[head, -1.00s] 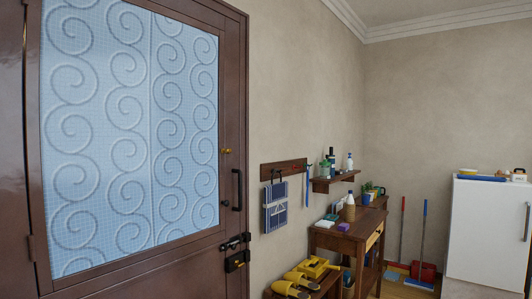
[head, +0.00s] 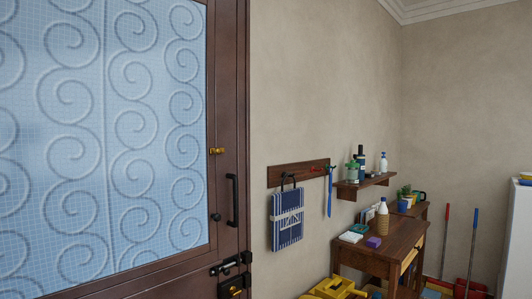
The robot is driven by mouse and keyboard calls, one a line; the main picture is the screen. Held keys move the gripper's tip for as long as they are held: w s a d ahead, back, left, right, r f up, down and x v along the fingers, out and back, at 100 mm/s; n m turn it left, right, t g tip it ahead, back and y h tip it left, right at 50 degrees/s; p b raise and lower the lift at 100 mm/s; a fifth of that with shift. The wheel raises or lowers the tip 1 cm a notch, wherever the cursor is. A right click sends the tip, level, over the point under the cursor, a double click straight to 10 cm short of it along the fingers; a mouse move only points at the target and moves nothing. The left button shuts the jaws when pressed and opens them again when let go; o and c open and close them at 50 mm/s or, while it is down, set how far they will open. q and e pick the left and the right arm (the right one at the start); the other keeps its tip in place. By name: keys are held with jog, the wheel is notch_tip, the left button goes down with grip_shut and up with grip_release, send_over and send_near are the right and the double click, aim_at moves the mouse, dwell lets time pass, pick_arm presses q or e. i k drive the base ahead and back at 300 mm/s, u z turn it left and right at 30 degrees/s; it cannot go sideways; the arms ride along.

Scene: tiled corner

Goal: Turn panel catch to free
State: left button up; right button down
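A brown door with a large blue patterned glass panel (head: 105,130) fills the left of the head view. A small brass catch (head: 216,151) sits on the panel's right frame, above the handle; its exact turn is too small to tell. A black bar handle (head: 232,200) stands upright below it, with a small dark knob (head: 216,217) to its left. A black bolt (head: 230,264) and a brass-faced lock (head: 234,291) are at the bottom edge. Neither of my grippers is in view.
Right of the door, a wall rack (head: 290,173) holds a blue checked cloth (head: 287,219). A small shelf (head: 361,185) holds bottles. A wooden table (head: 385,246) stands below, with yellow things (head: 333,288) on the left. A white cabinet (head: 519,240) is at the far right.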

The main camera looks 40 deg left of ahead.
aim_at(217, 151)
jog(key=u, duration=0.35)
jog(key=i, duration=1.25)
jog(key=u, duration=0.65)
